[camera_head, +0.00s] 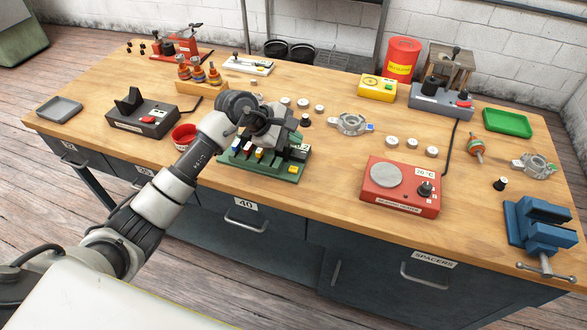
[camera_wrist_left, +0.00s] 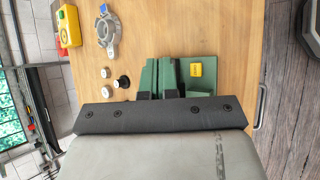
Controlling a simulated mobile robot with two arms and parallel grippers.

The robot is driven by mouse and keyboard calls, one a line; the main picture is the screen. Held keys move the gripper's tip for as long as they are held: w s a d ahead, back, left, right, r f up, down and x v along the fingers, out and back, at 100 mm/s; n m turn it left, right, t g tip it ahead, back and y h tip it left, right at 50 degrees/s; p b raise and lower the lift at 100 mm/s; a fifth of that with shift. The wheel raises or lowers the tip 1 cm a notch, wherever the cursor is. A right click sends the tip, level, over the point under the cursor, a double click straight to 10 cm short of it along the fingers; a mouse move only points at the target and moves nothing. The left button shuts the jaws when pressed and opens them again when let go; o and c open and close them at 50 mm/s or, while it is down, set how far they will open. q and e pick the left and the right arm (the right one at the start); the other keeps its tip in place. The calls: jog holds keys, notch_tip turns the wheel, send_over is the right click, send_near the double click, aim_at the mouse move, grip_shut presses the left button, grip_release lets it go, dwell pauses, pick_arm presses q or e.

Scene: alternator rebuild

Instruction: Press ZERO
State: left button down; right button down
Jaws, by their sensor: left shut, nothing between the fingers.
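A green fixture (camera_head: 240,161) stands at the middle of the table's front, with a yellow button-like block (camera_head: 292,169) on its front right corner. The block also shows clearly in the left wrist view (camera_wrist_left: 196,70), with small dark markings that I cannot read. My left gripper (camera_head: 285,140) is over the fixture, shut and empty, behind and left of the yellow block. My wrist hides part of the fixture. I cannot tell whether the fingertips touch it. My right gripper is not in view.
A red heater box (camera_head: 399,206) with a round plate stands to the right. Small rings and a metal housing (camera_head: 350,124) lie behind. The tabletop between fixture and heater is clear.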

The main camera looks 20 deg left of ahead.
pick_arm(q)
jog(key=b, duration=0.3)
send_over(293, 170)
notch_tip(293, 170, down, 6)
jog(key=shift+f, duration=0.25)
jog(key=shift+f+b, duration=0.55)
jog(key=shift+b, duration=0.1)
jog(key=shift+r, duration=0.1)
dwell(1.0)
jog(key=shift+f+b, duration=0.45)
jog(key=shift+b, duration=0.15)
jog(key=shift+f+b, duration=0.45)
jog(key=shift+b, duration=0.1)
dwell(0.5)
jog(key=shift+r, duration=0.1)
jog(key=shift+r+p, duration=0.35)
jog(key=shift+r, duration=0.45)
